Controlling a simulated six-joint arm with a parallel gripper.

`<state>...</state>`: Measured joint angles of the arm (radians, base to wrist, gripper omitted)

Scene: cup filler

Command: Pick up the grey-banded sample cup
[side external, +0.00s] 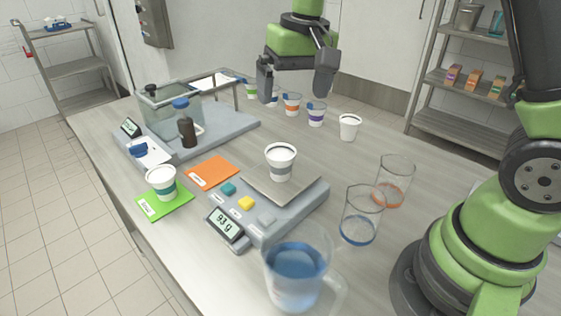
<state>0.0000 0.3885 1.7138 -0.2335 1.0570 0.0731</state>
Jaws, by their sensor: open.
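The grey-banded sample cup (280,164) stands upright on the metal plate of the scale (259,232) in the side external view. It is white with a grey band, and its top looks white. The scale's display (225,226) reads 93 g. My gripper (296,96) is open, pointing down, above and behind the cup in the picture. Its two dark fingers are apart with nothing held between them, and neither touches the grey-banded cup.
A row of banded cups (292,103) and a plain white cup (349,127) stand behind. Two glasses (395,178) (361,215) are right of the scale, a jug (294,274) in front. A teal-banded cup (161,181) stands on a green card (180,197), near an orange card (212,172).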

